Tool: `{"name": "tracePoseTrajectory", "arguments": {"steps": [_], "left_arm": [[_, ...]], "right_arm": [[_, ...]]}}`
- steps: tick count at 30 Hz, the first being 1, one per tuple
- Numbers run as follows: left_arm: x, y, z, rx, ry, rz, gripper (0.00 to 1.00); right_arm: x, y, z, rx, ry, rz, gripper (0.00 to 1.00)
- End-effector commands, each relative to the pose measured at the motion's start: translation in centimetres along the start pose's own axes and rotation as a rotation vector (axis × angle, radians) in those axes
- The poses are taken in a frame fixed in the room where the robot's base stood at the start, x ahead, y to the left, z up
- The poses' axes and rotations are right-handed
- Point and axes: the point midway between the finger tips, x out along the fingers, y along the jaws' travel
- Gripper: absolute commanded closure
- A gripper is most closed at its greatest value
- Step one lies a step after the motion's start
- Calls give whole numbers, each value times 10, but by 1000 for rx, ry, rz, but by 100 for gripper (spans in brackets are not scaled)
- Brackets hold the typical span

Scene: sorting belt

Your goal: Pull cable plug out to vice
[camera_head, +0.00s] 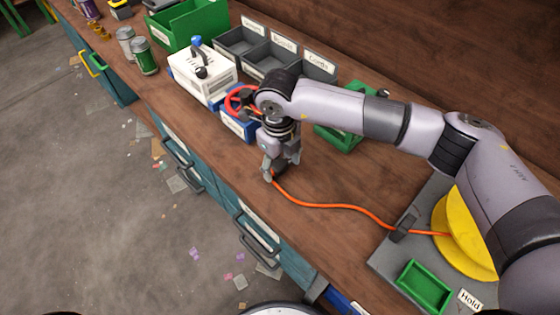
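My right gripper (272,172) is low over the workbench, pointing down. Its fingers appear closed at the end of an orange cable (335,206); the plug itself is mostly hidden between them. The cable runs right across the bench, through a dark guide block (402,230), to a yellow reel (459,234) on a grey plate (388,259). A blue device (236,125) with a red ring handle (231,102), possibly the vice, stands just behind and left of my gripper, partly hidden by my arm. My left gripper is not in view.
A white box (203,83) with a handle, grey labelled bins (237,43) and a green bin (190,24) stand farther back. A green holder (338,137) is behind my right arm. A small green tray (424,287) lies by the reel. The bench front is clear left of the cable.

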Motion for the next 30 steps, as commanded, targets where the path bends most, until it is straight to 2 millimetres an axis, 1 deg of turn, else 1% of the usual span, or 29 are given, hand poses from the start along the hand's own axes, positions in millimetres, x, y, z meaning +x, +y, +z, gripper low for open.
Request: {"name": "tracePoseTrajectory", "arguments": {"steps": [1, 5, 6, 14, 17, 20, 27, 30], "left_arm": [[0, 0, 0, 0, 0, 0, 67], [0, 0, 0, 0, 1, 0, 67], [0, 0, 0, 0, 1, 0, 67], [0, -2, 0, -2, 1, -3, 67], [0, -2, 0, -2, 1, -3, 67], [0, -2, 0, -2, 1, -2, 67], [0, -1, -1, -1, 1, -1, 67], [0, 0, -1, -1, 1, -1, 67]], "right_arm": [[0, 0, 0, 0, 0, 0, 37], [0, 0, 0, 0, 0, 0, 29], [0, 0, 0, 0, 0, 0, 28], [0, 0, 0, 0, 0, 0, 28], [-6, 0, 0, 0, -2, 0, 28], [-20, 0, 1, -1, -2, -1, 28], [-72, -1, 1, -1, -4, -2, 28], [-91, 0, 1, -2, -3, -2, 28]]}}
